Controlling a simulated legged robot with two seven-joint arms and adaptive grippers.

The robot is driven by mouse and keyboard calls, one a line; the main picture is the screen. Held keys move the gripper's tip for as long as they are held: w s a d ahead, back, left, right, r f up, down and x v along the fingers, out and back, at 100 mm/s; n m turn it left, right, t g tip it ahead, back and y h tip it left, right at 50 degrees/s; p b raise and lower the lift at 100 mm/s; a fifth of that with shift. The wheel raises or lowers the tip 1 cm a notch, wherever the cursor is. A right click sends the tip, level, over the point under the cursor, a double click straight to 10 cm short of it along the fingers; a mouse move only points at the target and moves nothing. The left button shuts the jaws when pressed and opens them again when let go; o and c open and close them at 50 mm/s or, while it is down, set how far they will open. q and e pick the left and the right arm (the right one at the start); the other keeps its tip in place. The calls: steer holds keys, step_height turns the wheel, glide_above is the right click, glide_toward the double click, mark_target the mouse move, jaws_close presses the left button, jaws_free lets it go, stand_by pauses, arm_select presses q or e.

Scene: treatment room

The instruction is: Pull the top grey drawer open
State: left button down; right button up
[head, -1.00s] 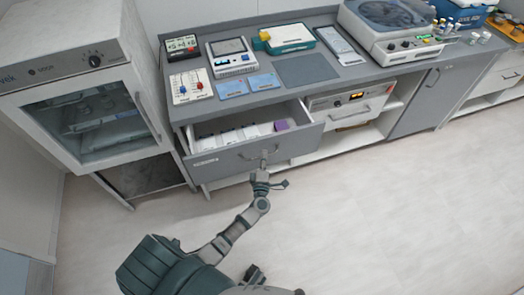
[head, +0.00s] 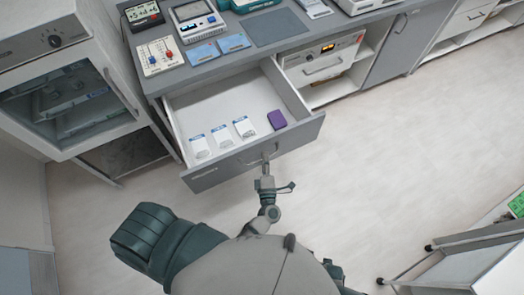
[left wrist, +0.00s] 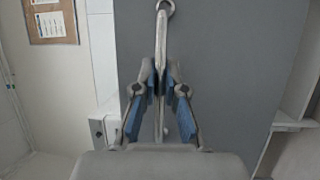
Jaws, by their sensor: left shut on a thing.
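The top grey drawer (head: 301,139) is pulled well out from the counter in the head view. Inside it lie several white packets (head: 222,136) and a purple block (head: 277,119). Its grey front also fills the middle of the left wrist view (left wrist: 230,70). My left gripper (head: 265,167) is at the handle on the drawer front. In the left wrist view its blue-padded fingers (left wrist: 160,95) are closed on the drawer handle (left wrist: 161,40). My right gripper cannot be made out.
A glass-door cabinet (head: 75,90) stands left of the drawer. The counter (head: 205,59) above holds devices and blue cards. A white wheeled cart (head: 470,250) stands at the lower right. The floor (head: 390,150) between is clear.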

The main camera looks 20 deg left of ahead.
arm_select(q)
steer(key=shift+s+f, duration=0.25)
steer(key=shift+s, duration=0.05)
steer(key=c, duration=1.2)
jaws_free()
steer(key=shift+r, duration=0.1)
steer(key=v, duration=0.7)
steer(key=shift+s, duration=0.2)
